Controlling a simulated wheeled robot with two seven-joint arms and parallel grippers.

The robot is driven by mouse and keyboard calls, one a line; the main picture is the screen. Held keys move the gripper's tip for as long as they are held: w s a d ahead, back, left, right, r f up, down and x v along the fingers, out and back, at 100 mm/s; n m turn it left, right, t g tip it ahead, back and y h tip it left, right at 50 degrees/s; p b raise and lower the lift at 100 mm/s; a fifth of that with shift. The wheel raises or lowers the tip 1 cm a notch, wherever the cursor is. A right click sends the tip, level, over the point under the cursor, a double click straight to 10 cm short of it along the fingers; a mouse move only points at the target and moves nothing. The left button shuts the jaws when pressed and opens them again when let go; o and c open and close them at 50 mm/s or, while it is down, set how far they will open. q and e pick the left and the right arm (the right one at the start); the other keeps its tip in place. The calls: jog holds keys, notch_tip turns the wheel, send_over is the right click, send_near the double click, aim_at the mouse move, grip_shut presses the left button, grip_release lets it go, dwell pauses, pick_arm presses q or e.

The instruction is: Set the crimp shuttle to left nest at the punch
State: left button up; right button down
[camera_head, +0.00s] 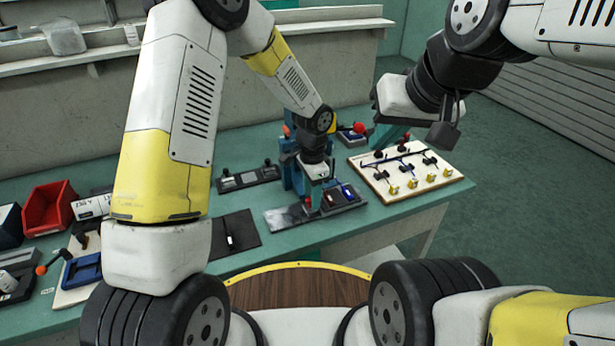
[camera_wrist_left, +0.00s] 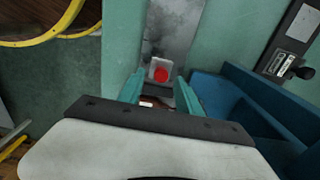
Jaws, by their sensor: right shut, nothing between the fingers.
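The crimp shuttle appears as a pale block with a red top (camera_wrist_left: 161,74) in the left wrist view. It sits on a grey scratched rail (camera_wrist_left: 175,28), also seen in the head view (camera_head: 287,217). My left gripper (camera_head: 316,196) is low over this rail beside the blue punch (camera_head: 291,165). In the left wrist view its teal fingers (camera_wrist_left: 161,88) stand apart, one on each side of the block; whether they touch it I cannot tell. The nests are mostly hidden by the gripper. My right gripper (camera_head: 391,138) is shut and empty, above the pale board.
A pale board (camera_head: 437,189) with yellow fittings lies right of the rail. A dark plate (camera_head: 240,233) and a black fixture (camera_head: 248,179) lie left of it. A red bin (camera_head: 48,205) stands at the far left. The bench's front strip is clear.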

pick_arm(q)
jog(key=shift+a, duration=0.15)
jog(key=a, duration=0.1)
jog(key=s+a, duration=0.1)
jog(key=a, duration=0.1)
jog(key=s+a, duration=0.1)
jog(key=a, duration=0.1)
jog(key=shift+a, duration=0.25)
jog(key=s+a+r+n+t, duration=0.2)
jog(key=s+a+r+n, duration=0.2)
jog(key=r, duration=0.9)
jog(key=s+a+r+n+t+h, duration=0.1)
jog(key=s+a+r+n, duration=0.4)
jog(key=r, duration=0.8)
jog(key=shift+s+a+t, duration=0.4)
jog(key=shift+s+a, duration=0.1)
jog(key=shift+a, duration=0.25)
jog(key=shift+r, duration=0.1)
jog(key=s+a+r+n+t+h, duration=0.1)
jog(key=s+a+r+n+t, duration=0.1)
jog(key=s+r+n, duration=0.2)
jog(key=s, duration=0.3)
jog(key=shift+s, duration=0.25)
